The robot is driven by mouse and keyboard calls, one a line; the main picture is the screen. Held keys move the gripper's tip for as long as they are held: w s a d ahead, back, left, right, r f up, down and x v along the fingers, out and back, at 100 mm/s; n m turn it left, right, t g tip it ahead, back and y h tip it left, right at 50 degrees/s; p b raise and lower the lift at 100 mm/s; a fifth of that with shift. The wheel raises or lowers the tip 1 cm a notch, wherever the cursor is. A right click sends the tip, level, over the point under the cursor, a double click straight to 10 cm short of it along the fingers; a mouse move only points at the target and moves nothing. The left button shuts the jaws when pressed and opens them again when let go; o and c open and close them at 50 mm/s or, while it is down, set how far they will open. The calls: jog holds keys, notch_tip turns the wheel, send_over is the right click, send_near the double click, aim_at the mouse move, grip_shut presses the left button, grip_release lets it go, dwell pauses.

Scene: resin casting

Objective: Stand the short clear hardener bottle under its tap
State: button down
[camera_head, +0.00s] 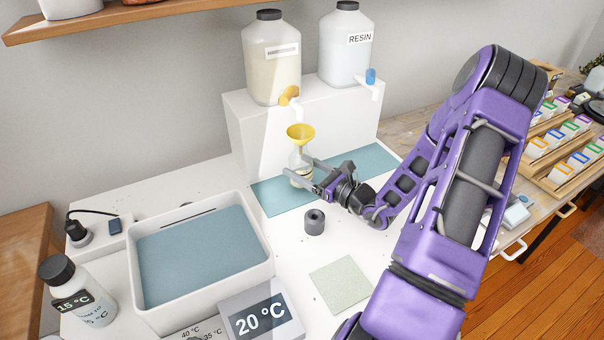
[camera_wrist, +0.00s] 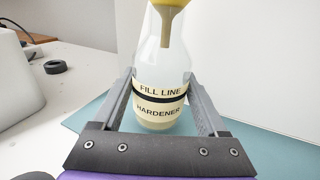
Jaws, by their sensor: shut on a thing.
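The short clear hardener bottle (camera_wrist: 159,62) has a cream label reading FILL LINE and HARDENER. A yellow funnel (camera_head: 300,132) sits in its mouth. My gripper (camera_head: 302,177) is shut on the bottle, with one finger on each side of it in the wrist view (camera_wrist: 160,98). The bottle is upright over the blue mat (camera_head: 271,203); I cannot tell whether its base touches the mat. The hardener jug (camera_head: 272,72) stands on the white riser, and its orange tap (camera_head: 289,95) is above the funnel, slightly to its left in the head view.
The resin jug (camera_head: 345,55) with a blue tap (camera_head: 371,76) stands right of the hardener jug on the riser (camera_head: 330,104). A dark grey ring (camera_head: 314,222) stands in front of the mat. A white tub (camera_head: 150,300) is at left, near a 20 °C display (camera_head: 262,318).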

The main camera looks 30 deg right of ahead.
jog(key=shift+f, duration=0.8)
jog(key=shift+f, duration=0.1)
grip_release()
jog(key=v, duration=1.2)
jog(key=shift+p, duration=0.3)
